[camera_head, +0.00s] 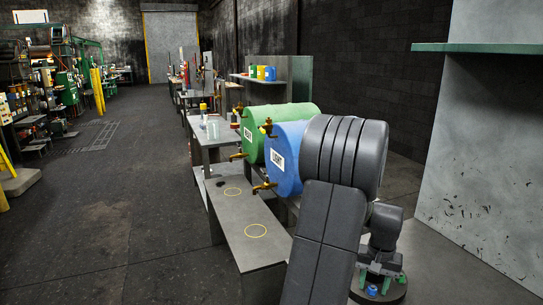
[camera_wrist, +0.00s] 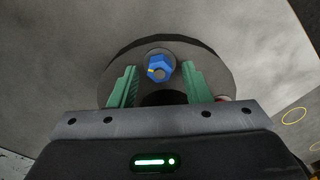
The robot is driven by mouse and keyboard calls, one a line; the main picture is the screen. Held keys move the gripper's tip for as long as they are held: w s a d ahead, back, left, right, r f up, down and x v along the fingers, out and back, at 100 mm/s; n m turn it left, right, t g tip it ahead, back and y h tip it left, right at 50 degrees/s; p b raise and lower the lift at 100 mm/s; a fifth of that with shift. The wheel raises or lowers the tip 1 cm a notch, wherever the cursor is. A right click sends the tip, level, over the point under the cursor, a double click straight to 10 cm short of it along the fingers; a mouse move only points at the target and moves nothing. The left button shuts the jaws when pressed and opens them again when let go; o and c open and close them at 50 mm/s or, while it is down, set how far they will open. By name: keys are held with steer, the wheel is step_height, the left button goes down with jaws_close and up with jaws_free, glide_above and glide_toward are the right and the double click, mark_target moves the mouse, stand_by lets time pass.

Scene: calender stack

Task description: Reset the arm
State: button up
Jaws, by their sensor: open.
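My gripper (camera_wrist: 159,85) is open, with its two green fingers spread apart in the wrist view. A blue faceted knob (camera_wrist: 160,66) with a yellow mark shows between and just beyond the fingertips, touching neither. It stands over a dark round disc (camera_wrist: 215,72). In the head view my gripper (camera_head: 382,280) points down at the lower right, its green fingers over the dark disc (camera_head: 392,298). The blue knob (camera_head: 372,290) shows small beside the fingers there. My arm hides part of the surface behind it.
A blue drum (camera_head: 285,160) and a green drum (camera_head: 255,140) with brass taps lie left of my arm. A low grey bench (camera_head: 228,210) has yellow circles. A pale panel (camera_head: 490,150) with a green shelf edge stands right. The floor at left is open.

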steer(key=m, duration=0.4)
steer(key=shift+d+m, duration=0.1)
steer(key=shift+m, duration=0.3)
steer(key=m, duration=0.4)
steer(key=shift+s, duration=0.15)
steer(key=shift+r, duration=0.1)
